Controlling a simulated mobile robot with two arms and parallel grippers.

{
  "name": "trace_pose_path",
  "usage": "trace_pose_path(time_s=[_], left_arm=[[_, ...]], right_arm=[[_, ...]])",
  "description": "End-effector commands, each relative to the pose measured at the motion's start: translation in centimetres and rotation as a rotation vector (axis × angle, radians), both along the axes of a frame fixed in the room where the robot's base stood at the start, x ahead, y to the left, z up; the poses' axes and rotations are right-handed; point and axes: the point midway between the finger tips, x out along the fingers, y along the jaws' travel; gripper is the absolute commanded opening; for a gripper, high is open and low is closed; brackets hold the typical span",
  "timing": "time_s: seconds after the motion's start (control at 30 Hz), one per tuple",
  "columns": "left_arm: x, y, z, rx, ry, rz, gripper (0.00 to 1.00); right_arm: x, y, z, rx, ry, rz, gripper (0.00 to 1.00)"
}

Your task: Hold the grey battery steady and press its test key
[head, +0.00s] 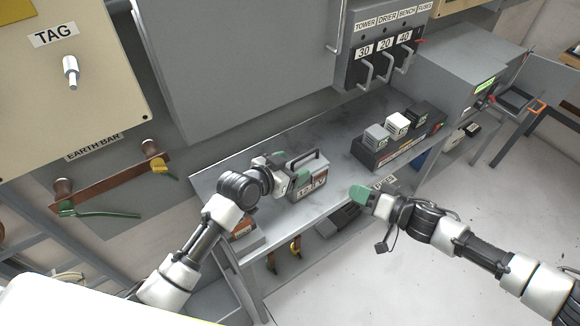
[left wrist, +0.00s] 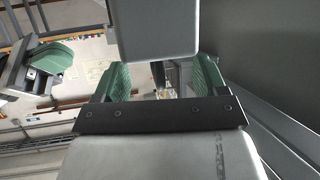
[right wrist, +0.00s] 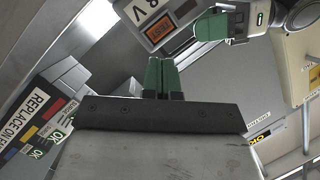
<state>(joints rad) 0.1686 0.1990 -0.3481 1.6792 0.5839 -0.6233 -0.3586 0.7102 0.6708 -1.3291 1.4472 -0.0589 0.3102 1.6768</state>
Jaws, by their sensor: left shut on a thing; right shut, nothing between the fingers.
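The grey battery (head: 320,180) with a dark top handle stands on the grey bench. My left gripper (head: 290,181) is shut on its left side; the left wrist view shows the battery (left wrist: 155,30) between the green finger pads (left wrist: 162,80). In the right wrist view the battery (right wrist: 143,12) shows its label and an orange test key (right wrist: 160,30) marked TEST. My right gripper (head: 359,194) is shut and empty, off to the right of the battery and apart from it. Its closed green fingertips (right wrist: 161,62) show in the right wrist view, with a gap to the key.
A dark charger rack (head: 383,156) with several battery blocks stands further back on the bench (head: 262,148). A fuse panel (head: 375,50) hangs above it. An earth bar (head: 110,184) is on the wall at left. Open floor lies right of the bench.

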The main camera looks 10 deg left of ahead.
Motion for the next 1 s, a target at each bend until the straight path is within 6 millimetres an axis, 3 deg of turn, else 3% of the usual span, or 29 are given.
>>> trace_pose_path(time_s=[0.73,0.87,1.0], left_arm=[[-0.1,0.0,-0.2,-0.002,0.007,-0.001,0.15],[-0.1,0.0,-0.2,-0.003,0.008,0.000,0.15],[-0.1,-0.1,-0.3,-0.003,0.008,0.000,0.15]], right_arm=[[-0.1,0.2,0.0,-0.001,-0.004,0.000,0.00],[-0.7,2.1,-0.3,-0.024,-0.068,-0.001,0.00],[-1.9,6.3,-0.4,-0.108,-0.258,-0.046,0.00]])
